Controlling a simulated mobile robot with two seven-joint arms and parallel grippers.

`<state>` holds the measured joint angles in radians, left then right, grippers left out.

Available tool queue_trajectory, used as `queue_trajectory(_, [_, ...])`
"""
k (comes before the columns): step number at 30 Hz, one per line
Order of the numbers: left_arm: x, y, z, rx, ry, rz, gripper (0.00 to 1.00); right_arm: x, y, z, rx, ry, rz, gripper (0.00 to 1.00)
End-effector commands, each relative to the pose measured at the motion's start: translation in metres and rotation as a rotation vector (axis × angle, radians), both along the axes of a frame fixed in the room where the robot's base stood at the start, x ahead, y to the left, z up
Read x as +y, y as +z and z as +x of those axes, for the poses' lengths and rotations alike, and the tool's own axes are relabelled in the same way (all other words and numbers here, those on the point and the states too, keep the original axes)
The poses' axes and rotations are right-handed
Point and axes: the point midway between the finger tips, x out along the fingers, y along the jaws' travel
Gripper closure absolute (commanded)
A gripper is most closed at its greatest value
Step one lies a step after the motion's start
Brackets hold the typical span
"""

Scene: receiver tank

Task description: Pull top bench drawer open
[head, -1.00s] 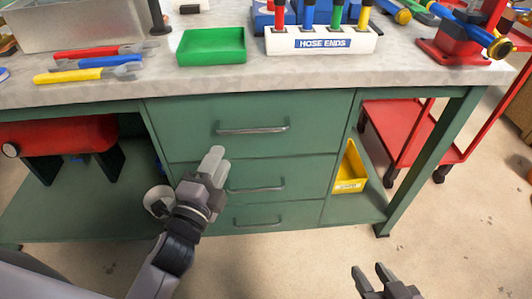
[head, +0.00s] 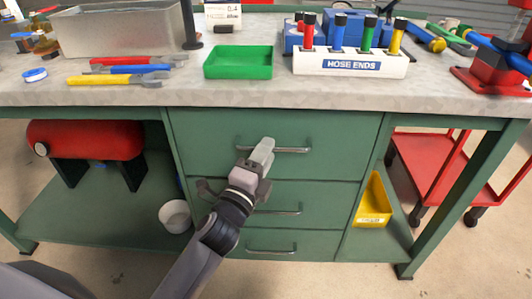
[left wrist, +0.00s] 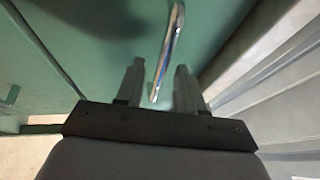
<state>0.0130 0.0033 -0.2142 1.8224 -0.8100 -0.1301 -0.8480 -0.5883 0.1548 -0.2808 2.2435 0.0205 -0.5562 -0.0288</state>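The top drawer (head: 215,130) of the green bench is closed, flush with the drawers below. Its metal bar handle (head: 292,150) runs across the front. My left gripper (head: 264,148) is at this handle and hides part of it. In the left wrist view, the fingers (left wrist: 158,82) are apart, and the near end of the handle bar (left wrist: 167,50) shows between and beyond the fingertips. I cannot tell whether they touch it. My right gripper is out of view.
Lower drawer handles (head: 280,211) sit under the top one. The benchtop (head: 150,97) overhangs the drawers and carries a green tray (head: 238,63) and a hose-ends rack (head: 350,65).

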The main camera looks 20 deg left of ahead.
Motion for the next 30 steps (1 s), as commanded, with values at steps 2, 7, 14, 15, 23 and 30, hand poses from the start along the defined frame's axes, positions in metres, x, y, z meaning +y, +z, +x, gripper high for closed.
queue_trajectory(2, [-0.0005, 0.0009, 0.0042, -0.001, 0.000, 0.000, 0.62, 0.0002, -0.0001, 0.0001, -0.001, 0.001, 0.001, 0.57])
queue_trajectory(7, [-0.0009, 0.0014, 0.0072, 0.000, -0.001, -0.001, 0.62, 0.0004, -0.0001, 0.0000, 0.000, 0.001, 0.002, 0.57])
queue_trajectory(14, [-0.0010, 0.0013, 0.0070, 0.000, 0.000, -0.001, 0.79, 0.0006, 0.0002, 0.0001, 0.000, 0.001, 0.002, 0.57])
queue_trajectory(15, [-0.0009, 0.0013, 0.0069, 0.000, 0.000, -0.001, 0.92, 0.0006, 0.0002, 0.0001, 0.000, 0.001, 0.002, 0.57])
queue_trajectory(23, [-0.0009, 0.0011, 0.0069, 0.001, 0.000, -0.001, 1.00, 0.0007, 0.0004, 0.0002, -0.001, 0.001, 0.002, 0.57])
queue_trajectory(30, [-0.0009, 0.0009, 0.0067, 0.001, 0.000, -0.001, 1.00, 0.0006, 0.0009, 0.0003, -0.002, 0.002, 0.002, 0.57])
